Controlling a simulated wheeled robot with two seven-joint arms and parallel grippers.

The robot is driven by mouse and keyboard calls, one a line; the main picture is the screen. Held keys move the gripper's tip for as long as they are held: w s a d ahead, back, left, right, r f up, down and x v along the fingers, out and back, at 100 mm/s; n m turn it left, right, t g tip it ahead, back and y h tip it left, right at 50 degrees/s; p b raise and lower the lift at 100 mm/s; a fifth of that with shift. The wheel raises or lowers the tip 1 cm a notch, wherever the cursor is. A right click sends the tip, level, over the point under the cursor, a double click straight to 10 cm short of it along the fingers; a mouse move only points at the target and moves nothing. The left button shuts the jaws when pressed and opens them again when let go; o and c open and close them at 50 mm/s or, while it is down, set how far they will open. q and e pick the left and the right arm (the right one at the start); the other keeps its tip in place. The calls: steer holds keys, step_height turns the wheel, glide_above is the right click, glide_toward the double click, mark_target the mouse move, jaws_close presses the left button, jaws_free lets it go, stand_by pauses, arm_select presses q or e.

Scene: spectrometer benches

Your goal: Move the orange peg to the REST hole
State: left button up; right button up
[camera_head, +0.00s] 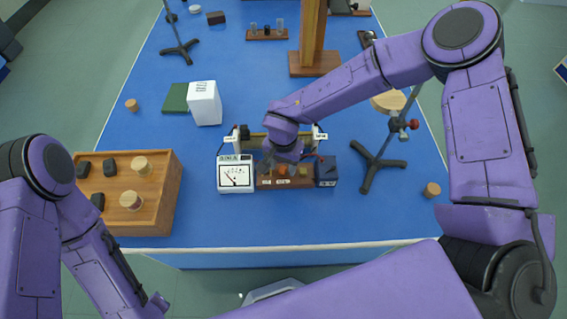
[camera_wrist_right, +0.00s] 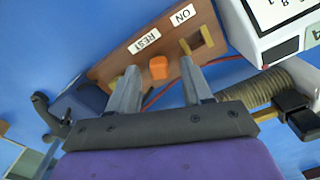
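The orange peg (camera_wrist_right: 158,68) stands on the small brown wooden board (camera_wrist_right: 103,70), behind the REST label (camera_wrist_right: 146,42), and appears seated in the REST hole; its foot is not clearly visible. Beside the ON label (camera_wrist_right: 183,15) is a brass-coloured fitting (camera_wrist_right: 203,38) with no peg in it. My right gripper (camera_wrist_right: 160,88) is open, its fingers apart on either side of the peg with gaps between. In the head view the peg (camera_head: 282,170) shows below my right gripper (camera_head: 282,161). My left gripper is not visible; only its arm shows at lower left.
A white meter (camera_head: 236,176) stands left of the board, and a dark box (camera_head: 326,171) right of it. A coil (camera_wrist_right: 258,88) lies close behind. A tripod stand (camera_head: 377,165) is to the right. A wooden tray (camera_head: 158,205) is at left. The front blue table is clear.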

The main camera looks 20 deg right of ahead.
step_height(320, 180, up, 10)
steer(key=b, duration=0.1)
steer(key=shift+r, duration=0.25)
steer(key=shift+r, duration=0.15)
